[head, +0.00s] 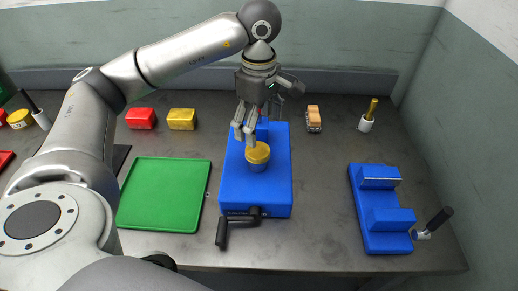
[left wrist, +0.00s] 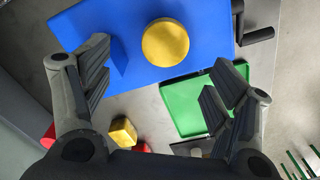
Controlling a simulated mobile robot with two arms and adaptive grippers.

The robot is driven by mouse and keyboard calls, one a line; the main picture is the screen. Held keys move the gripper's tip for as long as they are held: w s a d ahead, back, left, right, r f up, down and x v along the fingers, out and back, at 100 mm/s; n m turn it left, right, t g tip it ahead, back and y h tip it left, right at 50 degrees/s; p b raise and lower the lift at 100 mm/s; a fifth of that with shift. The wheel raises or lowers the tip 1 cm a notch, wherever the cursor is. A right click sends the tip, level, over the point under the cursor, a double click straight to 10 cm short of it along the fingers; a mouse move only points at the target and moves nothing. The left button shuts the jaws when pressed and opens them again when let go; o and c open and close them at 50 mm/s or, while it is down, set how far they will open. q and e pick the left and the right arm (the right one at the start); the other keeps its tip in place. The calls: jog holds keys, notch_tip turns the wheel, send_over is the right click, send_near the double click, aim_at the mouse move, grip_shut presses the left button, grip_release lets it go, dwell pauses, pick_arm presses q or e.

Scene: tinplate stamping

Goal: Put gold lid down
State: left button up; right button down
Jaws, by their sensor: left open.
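In the left wrist view the gold lid (left wrist: 166,42) shows as a round disc on the blue surface, clear of both fingers. My left gripper (head: 246,137) is just above and behind the lid in the head view. In the left wrist view its fingers (left wrist: 160,85) are spread wide with nothing between them. My right gripper is not in view.
A green tray (head: 163,194) lies left of the press. A black crank handle (head: 222,233) sticks out at the press front. Red (head: 140,118) and yellow (head: 181,119) blocks stand behind the tray. A blue fixture (head: 381,220) stands at the right. Bare table lies between.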

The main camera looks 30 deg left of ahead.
aim_at(258, 150)
pick_arm(q)
jog(key=shift+f, duration=0.85)
jog(key=f, duration=0.1)
jog(key=f+p, duration=0.2)
jog(key=f, duration=0.1)
jog(key=shift+s, duration=0.35)
jog(key=shift+f, duration=0.7)
jog(key=c, duration=1)
jog(key=shift+r, duration=0.1)
